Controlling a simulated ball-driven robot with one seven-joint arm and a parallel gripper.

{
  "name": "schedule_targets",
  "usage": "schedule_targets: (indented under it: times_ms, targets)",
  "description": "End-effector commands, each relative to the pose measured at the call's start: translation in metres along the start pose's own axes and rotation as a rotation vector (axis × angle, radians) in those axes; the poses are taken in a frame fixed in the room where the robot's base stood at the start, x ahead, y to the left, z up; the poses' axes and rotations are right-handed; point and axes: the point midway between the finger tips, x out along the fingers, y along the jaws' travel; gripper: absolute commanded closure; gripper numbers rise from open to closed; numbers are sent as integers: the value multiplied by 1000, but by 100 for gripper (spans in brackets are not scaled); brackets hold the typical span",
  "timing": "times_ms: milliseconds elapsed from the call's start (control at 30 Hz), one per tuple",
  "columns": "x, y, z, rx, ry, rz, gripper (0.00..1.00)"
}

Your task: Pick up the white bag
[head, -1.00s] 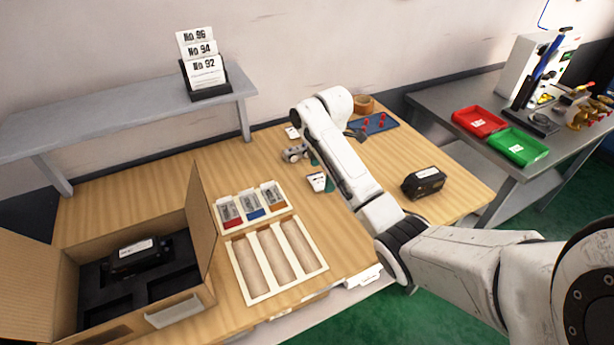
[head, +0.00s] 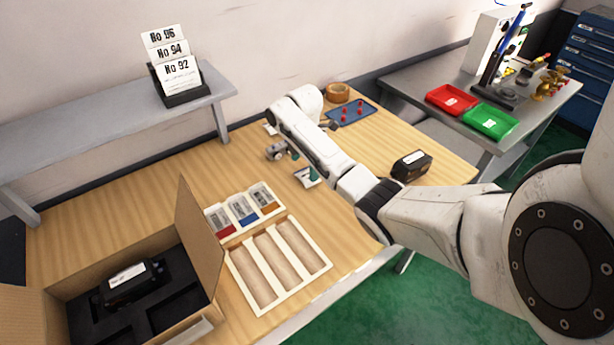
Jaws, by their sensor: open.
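A small white item with dark print (head: 306,178), which looks like the white bag, lies on the wooden table just left of my forearm. My gripper (head: 303,164) points down beside it, mostly hidden behind my forearm. Its teal fingertips show at the white item and just above it, apart from each other. I cannot tell whether they touch it.
Bags with red, blue and orange ends sit in a cream tray (head: 282,290). An open carton (head: 197,235) holds a black device. A black box (head: 411,165), a blue tray (head: 352,112) and a tape roll (head: 337,92) are near my arm. Bare table lies left of the gripper.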

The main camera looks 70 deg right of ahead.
Motion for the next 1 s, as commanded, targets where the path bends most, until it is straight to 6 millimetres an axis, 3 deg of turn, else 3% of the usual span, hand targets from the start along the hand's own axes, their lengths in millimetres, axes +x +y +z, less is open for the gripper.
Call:
schedule_targets:
  times_ms: [300, 567, 1000]
  targets:
    - [40, -2, 0, 1, -1, -3, 0]
    - [44, -2, 0, 1, 0, -1, 0]
    - [43, -2, 0, 1, 0, -1, 40]
